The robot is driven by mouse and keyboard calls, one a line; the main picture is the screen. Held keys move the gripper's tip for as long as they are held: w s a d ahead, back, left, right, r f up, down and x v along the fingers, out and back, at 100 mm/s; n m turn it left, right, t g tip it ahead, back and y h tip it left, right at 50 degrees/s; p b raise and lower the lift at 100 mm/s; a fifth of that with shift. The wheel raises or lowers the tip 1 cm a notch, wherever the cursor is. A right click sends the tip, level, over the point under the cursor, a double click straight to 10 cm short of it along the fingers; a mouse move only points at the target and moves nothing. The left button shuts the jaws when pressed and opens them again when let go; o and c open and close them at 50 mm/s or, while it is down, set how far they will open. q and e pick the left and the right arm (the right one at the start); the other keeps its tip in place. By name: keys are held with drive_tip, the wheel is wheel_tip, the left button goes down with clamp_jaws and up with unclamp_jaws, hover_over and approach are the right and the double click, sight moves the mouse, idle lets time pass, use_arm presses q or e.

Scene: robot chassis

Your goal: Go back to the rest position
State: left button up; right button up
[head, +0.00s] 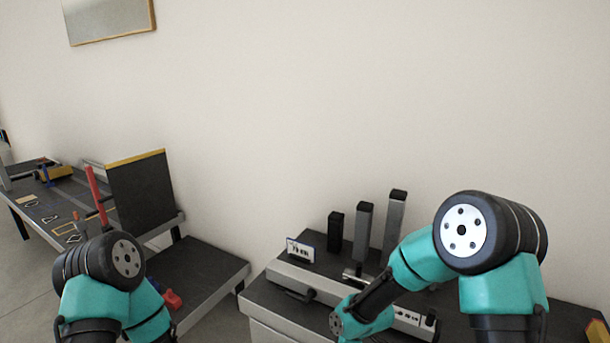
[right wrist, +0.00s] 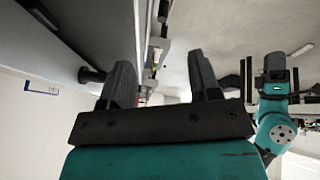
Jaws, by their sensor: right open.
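My right arm comes in from the right in the head view and reaches down over a bench; its gripper cannot be made out there. In the right wrist view my right gripper (right wrist: 162,82) is open, its two dark fingers apart with nothing held between them. My left arm shows at the lower left of the head view, folded and pointing down; its gripper is not visible. A teal arm, which I take to be mine, also shows at the right of the right wrist view.
A dark-topped bench (head: 262,290) holds three upright posts, the middle one (head: 362,232), and a small sign (head: 300,249). At left stand a dark panel (head: 142,195), a red post (head: 96,195) and a long table (head: 48,205). A red object (head: 172,300) lies beside my left arm.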

use_arm(q)
drive_tip(key=shift+w+d, duration=0.1)
drive_tip(key=shift+d, duration=0.05)
use_arm(e)
drive_tip(key=s+d+f+m+g, duration=0.1)
drive_tip(key=s+d+f+m, duration=0.5)
drive_tip(key=s+m, duration=0.3)
drive_tip(key=s+d+f+m+g, duration=0.1)
drive_tip(key=s+d+f+m, duration=0.6)
drive_tip(key=s, duration=0.5)
wheel_tip(320, 180, down, 2)
drive_tip(key=shift+s+d+f+m+h, duration=0.1)
drive_tip(key=shift+s+d+m+h, duration=0.25)
drive_tip(key=shift+m, duration=0.75)
use_arm(q)
drive_tip(key=shift+o, duration=0.3)
use_arm(e)
drive_tip(key=shift+w, duration=0.1)
